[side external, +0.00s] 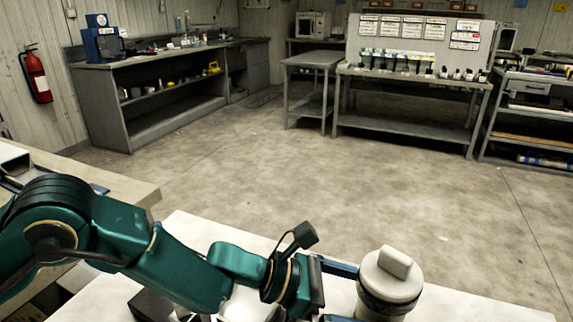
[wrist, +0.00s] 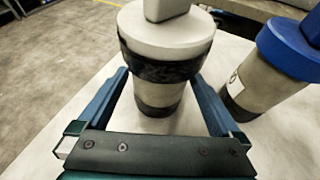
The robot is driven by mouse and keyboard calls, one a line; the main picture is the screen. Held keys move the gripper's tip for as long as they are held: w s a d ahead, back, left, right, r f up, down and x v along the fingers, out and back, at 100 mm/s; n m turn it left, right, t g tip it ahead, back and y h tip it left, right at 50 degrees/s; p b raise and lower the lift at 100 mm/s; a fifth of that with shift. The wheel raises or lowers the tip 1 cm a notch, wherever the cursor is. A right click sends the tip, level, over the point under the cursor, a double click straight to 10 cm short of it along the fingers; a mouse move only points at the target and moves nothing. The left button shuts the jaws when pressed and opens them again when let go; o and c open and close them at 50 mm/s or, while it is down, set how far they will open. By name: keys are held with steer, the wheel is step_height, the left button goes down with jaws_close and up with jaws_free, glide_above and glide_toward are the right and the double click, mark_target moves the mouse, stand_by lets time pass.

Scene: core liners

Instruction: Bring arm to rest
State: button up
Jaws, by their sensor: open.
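A core liner (side external: 390,284) with a white, knobbed cap and a black band stands upright on the white tabletop at the lower right of the side view. It also fills the upper middle of the wrist view (wrist: 165,48). My gripper (wrist: 160,92) is open, with one blue finger on each side of this liner. A gap shows between the liner's lower body and the fingers. In the side view my gripper (side external: 342,292) reaches the liner from the left, and its nearer finger is cut off by the frame edge.
A second liner with a blue cap (wrist: 285,50) stands just right of my right finger. The white tabletop (side external: 480,300) is clear to the right in the side view. A wooden-edged table (side external: 110,185) is at left. Workbenches (side external: 400,85) stand far off across open floor.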

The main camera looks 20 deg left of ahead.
steer(key=shift+x, duration=2.9)
steer(key=shift+f, duration=0.1)
steer(key=shift+s+a, duration=0.1)
steer(key=shift+a, duration=0.1)
